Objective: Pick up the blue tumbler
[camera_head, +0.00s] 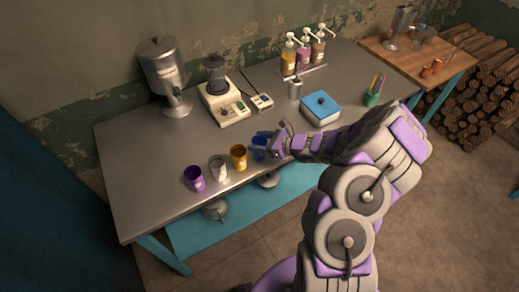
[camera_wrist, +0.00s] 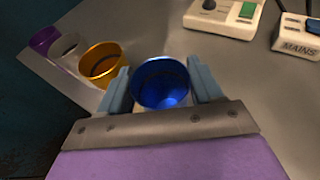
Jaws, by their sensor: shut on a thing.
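The blue tumbler (camera_wrist: 162,84) stands between the two fingers of my gripper (camera_wrist: 160,92) in the wrist view, with its open top facing the camera. My gripper is shut on it, one finger at each side. In the head view the blue tumbler (camera_head: 259,141) is near the front edge of the metal table, partly hidden by my gripper (camera_head: 264,142). I cannot tell whether its base touches the table.
An orange cup (camera_head: 238,157) stands close to its left, then a clear cup (camera_head: 218,168) and a purple cup (camera_head: 194,178). A blender (camera_head: 222,95) on a base is behind. A blue-lidded box (camera_head: 320,108) is behind my arm. The table (camera_head: 140,160) is clear at left.

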